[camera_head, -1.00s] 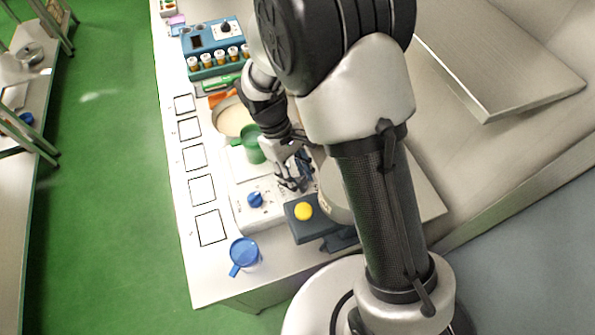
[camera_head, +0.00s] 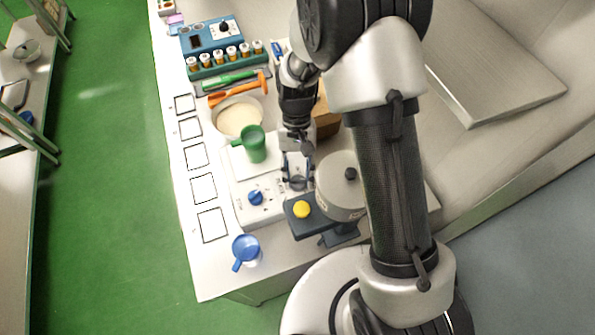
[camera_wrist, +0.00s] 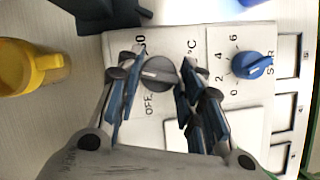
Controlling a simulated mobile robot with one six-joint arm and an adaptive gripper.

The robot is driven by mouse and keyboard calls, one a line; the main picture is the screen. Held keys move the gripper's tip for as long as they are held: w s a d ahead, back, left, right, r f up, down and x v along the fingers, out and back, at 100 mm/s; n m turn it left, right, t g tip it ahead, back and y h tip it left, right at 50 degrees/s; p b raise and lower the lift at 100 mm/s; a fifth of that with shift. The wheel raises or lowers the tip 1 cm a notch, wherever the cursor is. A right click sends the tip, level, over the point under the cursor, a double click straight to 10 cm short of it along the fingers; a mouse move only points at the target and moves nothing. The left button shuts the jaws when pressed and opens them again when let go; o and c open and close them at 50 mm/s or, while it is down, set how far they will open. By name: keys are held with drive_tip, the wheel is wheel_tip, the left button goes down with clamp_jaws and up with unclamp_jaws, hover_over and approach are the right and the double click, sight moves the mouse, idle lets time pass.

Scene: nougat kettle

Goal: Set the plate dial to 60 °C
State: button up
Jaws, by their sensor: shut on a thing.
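The hot plate (camera_head: 243,175) is a white unit with a blue stir knob (camera_head: 255,198) on its front panel; the blue knob also shows in the wrist view (camera_wrist: 252,65). The plate dial (camera_wrist: 158,74) is a round grey knob, with "OFF" at its lower left, a partly covered number at its upper left and "°C" to its right. My gripper (camera_wrist: 156,76) is shut on this dial, one finger on each side. The fingers cover part of the scale, and I cannot tell which mark the dial points to. In the head view my gripper (camera_head: 297,180) reaches down at the panel.
A green mug (camera_head: 252,144) stands on the plate. A dark blue device with a yellow button (camera_head: 302,209) and a pale round pot (camera_head: 338,188) stand close to my gripper. A blue mug (camera_head: 246,252) is near the table edge. A yellow jug (camera_wrist: 32,68) shows in the wrist view.

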drive_tip(key=shift+m, duration=0.5)
drive_tip(key=o, duration=1.1)
drive_tip(key=shift+c, duration=0.2)
drive_tip(key=v, duration=1.2)
drive_tip(key=shift+d, duration=0.2)
drive_tip(key=shift+r, duration=0.2)
